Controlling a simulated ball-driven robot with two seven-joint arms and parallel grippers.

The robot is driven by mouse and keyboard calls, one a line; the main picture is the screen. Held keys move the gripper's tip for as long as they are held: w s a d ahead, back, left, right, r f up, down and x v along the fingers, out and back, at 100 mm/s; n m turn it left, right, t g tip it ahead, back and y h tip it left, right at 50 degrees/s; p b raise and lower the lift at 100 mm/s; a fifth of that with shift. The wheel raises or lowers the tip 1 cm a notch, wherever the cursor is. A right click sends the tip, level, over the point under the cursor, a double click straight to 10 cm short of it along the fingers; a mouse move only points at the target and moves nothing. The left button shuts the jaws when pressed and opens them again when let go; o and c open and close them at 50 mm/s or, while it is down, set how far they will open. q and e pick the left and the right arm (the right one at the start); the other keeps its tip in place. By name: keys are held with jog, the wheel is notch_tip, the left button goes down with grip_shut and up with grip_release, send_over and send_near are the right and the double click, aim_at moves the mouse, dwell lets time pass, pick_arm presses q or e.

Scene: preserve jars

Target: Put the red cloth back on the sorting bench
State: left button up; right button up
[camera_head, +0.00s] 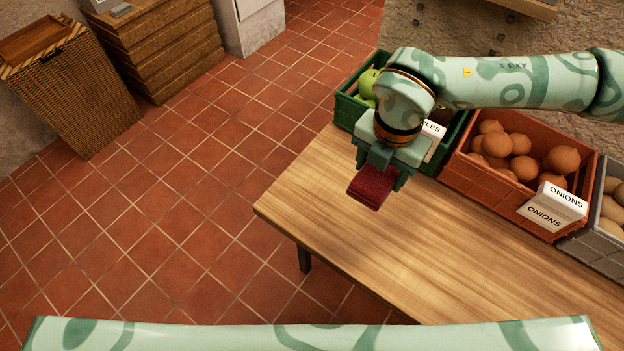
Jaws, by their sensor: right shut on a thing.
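The red cloth (371,187) is a small folded dark red piece. My right gripper (378,176) is shut on it and holds it over the far left part of the wooden bench (400,245). The gap between the cloth and the bench top is hard to judge from this view. My right arm comes in from the right above the crates. My left gripper is not in view.
A green crate of green apples (350,108), an orange crate of onions (480,187) and a grey crate (592,240) line the bench's back edge. The bench's front middle is clear. A wicker basket (75,95) stands on the tiled floor at left.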

jog(key=w+a+f+b, duration=0.3)
jog(key=w+a+f, duration=0.2)
jog(key=a, duration=0.3)
jog(key=b, duration=0.1)
send_over(315, 180)
jog(key=f, duration=0.3)
jog(key=shift+s+d+f, duration=0.3)
jog(key=shift+d+f, duration=0.05)
jog(key=shift+f, duration=0.05)
jog(key=shift+w+a+f, duration=0.15)
jog(key=shift+a+f, duration=0.05)
jog(key=shift+f, duration=0.1)
jog(key=shift+w+a+f+b, duration=0.15)
jog(key=shift+f+b, duration=0.1)
jog(key=shift+f, duration=0.4)
jog(key=shift+s+a+f+b, duration=0.1)
jog(key=shift+f+b, duration=0.15)
jog(key=shift+f, duration=0.35)
jog(key=shift+w+f, duration=0.1)
jog(key=shift+f, duration=0.2)
